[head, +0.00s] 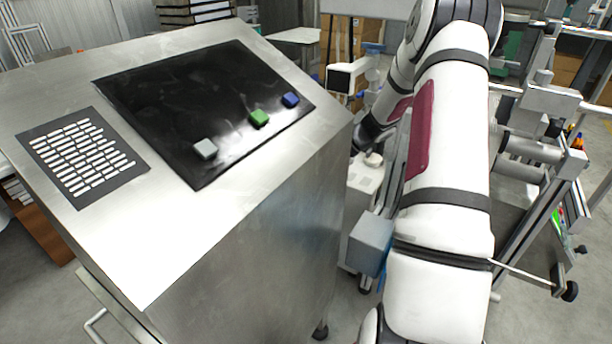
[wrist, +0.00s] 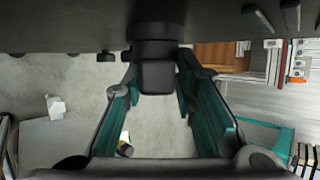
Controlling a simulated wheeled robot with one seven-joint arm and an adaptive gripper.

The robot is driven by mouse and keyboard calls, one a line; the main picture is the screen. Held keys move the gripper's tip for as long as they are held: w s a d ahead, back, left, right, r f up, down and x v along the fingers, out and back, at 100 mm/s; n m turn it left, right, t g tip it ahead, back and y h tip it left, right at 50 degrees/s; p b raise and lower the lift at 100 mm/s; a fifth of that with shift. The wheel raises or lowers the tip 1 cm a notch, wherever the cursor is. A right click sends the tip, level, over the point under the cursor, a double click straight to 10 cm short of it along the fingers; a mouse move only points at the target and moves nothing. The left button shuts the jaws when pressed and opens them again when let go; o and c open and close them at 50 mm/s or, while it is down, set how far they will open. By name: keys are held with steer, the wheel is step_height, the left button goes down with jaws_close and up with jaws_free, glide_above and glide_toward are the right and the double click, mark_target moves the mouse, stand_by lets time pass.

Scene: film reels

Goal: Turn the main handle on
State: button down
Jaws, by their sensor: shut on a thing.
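In the wrist view, a dark handle (wrist: 155,48) sticks out from a dark surface along the top edge. It ends in a blocky grip. My gripper (wrist: 158,84) has teal-lined fingers on both sides of that grip and is shut on it. The handle points straight down the picture. Its turn position cannot be read from this view. In the head view my white arm fills the right of centre, and I cannot make out the handle or the gripper's fingers there.
A metal console (head: 240,235) with a black panel (head: 170,85) stands at the left. The panel carries a grey button (head: 204,149), a green button (head: 259,118) and a blue button (head: 291,100). Metal framework (head: 540,150) stands close to my arm's right.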

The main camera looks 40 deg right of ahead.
steer(key=shift+s+d+f, duration=0.15)
steer(key=shift+s+f, duration=0.25)
steer(key=shift+f, duration=0.05)
steer(key=c, duration=1.5)
jaws_free()
steer(key=shift+r, duration=0.1)
steer(key=shift+w+r, duration=0.2)
steer(key=shift+w, duration=0.05)
